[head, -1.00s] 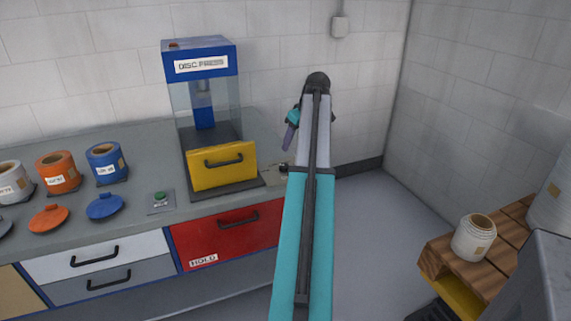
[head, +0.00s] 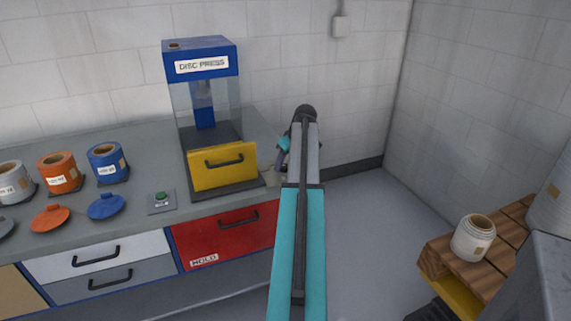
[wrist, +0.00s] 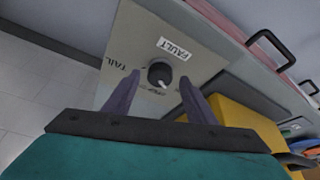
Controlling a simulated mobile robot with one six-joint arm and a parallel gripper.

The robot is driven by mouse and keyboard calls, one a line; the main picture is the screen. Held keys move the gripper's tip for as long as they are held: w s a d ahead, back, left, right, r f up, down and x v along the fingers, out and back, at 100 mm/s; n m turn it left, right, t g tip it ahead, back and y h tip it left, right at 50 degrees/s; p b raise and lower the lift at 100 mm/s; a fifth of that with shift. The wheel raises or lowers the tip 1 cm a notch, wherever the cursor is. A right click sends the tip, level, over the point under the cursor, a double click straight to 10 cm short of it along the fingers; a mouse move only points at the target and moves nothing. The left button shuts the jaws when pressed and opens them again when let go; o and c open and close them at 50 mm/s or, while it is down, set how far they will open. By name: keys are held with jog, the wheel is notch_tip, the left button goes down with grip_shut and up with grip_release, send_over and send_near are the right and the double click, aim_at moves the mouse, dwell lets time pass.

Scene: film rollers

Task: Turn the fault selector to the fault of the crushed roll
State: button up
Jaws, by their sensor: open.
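The fault selector is a black round knob (wrist: 160,73) with a white pointer mark, on a beige plate (wrist: 150,35). The plate carries a FAULT label and the word TAIL at one side; another word beside the knob is partly hidden and unreadable. In the wrist view my gripper (wrist: 158,78) is open, its purple fingers pointing toward the plate on either side of the knob; I cannot tell whether they touch it. In the head view my gripper (head: 281,157) is near the counter's right end, and my arm hides the knob. A pale roll (head: 473,237) stands on the pallet; crushing is unclear.
The disc press (head: 203,110) with its yellow drawer (head: 222,167) stands just left of my gripper. A red HOLD drawer (head: 225,236) is below the counter. Grey, orange (head: 59,173) and blue (head: 107,163) canisters stand left. The wooden pallet (head: 490,262) is at right. Floor between is clear.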

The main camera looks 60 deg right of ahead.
jog(key=shift+w+f, duration=0.1)
jog(key=shift+f, duration=0.15)
jog(key=shift+c, duration=0.5)
jog(key=c, duration=0.9)
jog(key=shift+a, duration=0.1)
jog(key=shift+c, duration=0.2)
